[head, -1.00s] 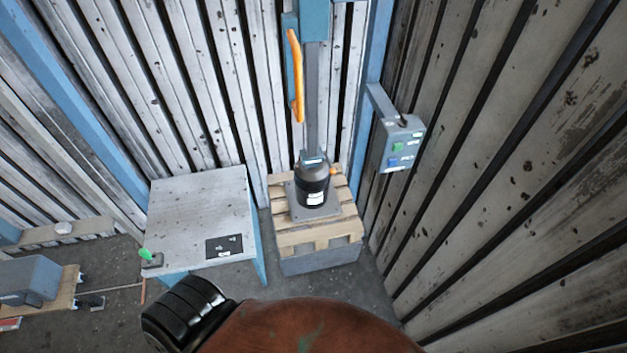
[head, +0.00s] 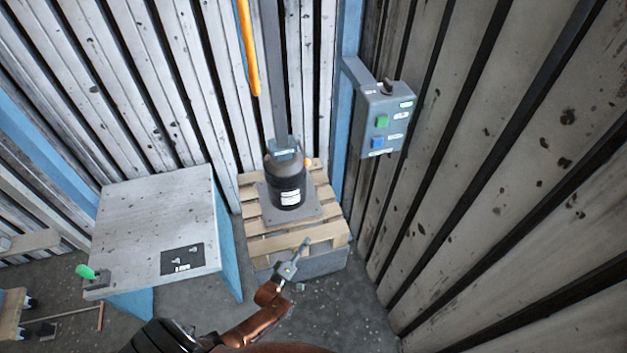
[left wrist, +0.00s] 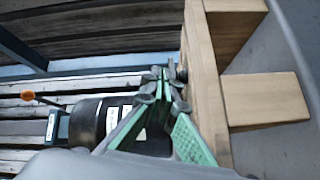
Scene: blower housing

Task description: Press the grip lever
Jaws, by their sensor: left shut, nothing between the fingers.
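A black cylindrical unit (head: 285,182) with a white label stands upright on a grey plate on the wooden pallet. A small orange-tipped lever (head: 308,161) sticks out at its top right; in the left wrist view the orange tip (left wrist: 28,94) is at the left. I cannot tell whether this is the grip lever. A long orange bar (head: 249,50) hangs beside the grey post above. My left gripper (head: 305,243) is shut and empty, in front of the pallet edge, apart from the lever. In the left wrist view its green-padded fingers (left wrist: 165,80) meet, partly covering the black unit (left wrist: 88,122).
The wooden pallet (head: 262,245) rests on a grey block. A grey control box (head: 385,120) with green and blue buttons is on the right. A white-topped table (head: 135,215) with a green-handled item (head: 86,272) stands left. Corrugated walls close in behind and right.

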